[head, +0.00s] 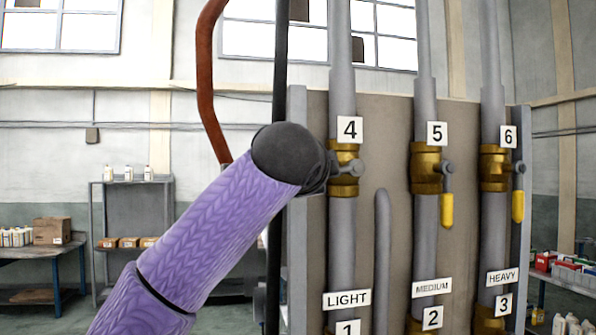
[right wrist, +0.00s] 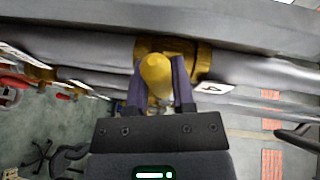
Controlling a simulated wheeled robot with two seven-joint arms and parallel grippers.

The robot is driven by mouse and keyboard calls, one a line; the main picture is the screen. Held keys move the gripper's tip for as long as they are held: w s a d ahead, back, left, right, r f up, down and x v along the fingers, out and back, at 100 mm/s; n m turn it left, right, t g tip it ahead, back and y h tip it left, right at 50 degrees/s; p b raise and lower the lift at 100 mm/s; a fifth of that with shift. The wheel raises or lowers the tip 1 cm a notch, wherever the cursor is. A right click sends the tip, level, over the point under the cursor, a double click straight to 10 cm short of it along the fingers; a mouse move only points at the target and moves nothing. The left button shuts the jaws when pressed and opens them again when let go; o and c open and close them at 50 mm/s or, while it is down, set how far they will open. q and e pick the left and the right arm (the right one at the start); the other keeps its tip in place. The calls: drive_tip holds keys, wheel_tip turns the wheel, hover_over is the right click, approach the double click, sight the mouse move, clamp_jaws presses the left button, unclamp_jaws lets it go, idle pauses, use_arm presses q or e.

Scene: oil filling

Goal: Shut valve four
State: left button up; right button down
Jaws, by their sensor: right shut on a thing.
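Valve four is a brass fitting (head: 344,190) on the leftmost grey pipe, under the label "4" (head: 349,130). Its grey pivot shows in the head view, but my arm hides its lever there. In the right wrist view the brass body (right wrist: 203,55) lies behind the yellow lever (right wrist: 156,75), with the label "4" (right wrist: 213,88) beside it. My right gripper (right wrist: 158,68) is shut on this lever, one purple finger on each side. The lever appears to stick out across the pipe. My left gripper is not in view.
Valves five (head: 425,170) and six (head: 494,168) stand to the right, with yellow levers hanging down along their pipes. Lower labels read LIGHT, MEDIUM and HEAVY. A red-brown pipe (head: 205,90) rises left of the panel. A shelf (head: 107,225) and a table (head: 40,252) stand further left.

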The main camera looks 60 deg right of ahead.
drive_tip(key=shift+r+m+y+p, duration=0.35)
drive_tip(key=shift+r+m+y, duration=0.05)
drive_tip(key=shift+r+m, duration=0.1)
drive_tip(key=shift+r, duration=0.1)
idle(0.3)
drive_tip(key=shift+c, duration=2.3)
unclamp_jaws()
drive_tip(key=shift+s+a, duration=0.1)
drive_tip(key=shift+a, duration=0.2)
drive_tip(key=b+v, duration=0.3)
drive_tip(key=v, duration=0.6)
drive_tip(key=shift+s, duration=0.15)
